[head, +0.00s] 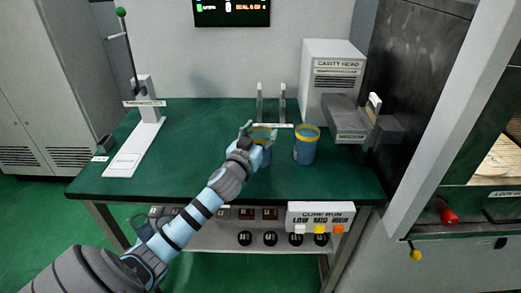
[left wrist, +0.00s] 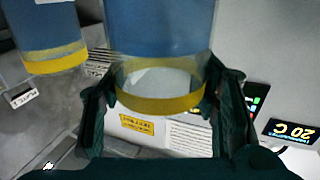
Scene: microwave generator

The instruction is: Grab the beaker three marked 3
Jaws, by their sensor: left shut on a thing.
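A blue beaker with a yellow rim (head: 262,134) is at the back middle of the green table, partly hidden by my left gripper (head: 257,142). In the left wrist view, the fingers of my left gripper (left wrist: 157,80) are around this beaker (left wrist: 160,30), one on each side, near its yellow rim. I cannot tell whether it touches the table. A second similar beaker (head: 305,148) stands upright just to its right; it also shows at the upper left of the left wrist view (left wrist: 45,30). No number is readable on either beaker. My right gripper is not in view.
A white lever stand (head: 147,125) is on the table's left (head: 190,180). The grey cavity head cabinet (head: 332,75) and a grey fixture (head: 350,120) stand right. A button panel (head: 320,217) is at the front edge. The table's front middle is clear.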

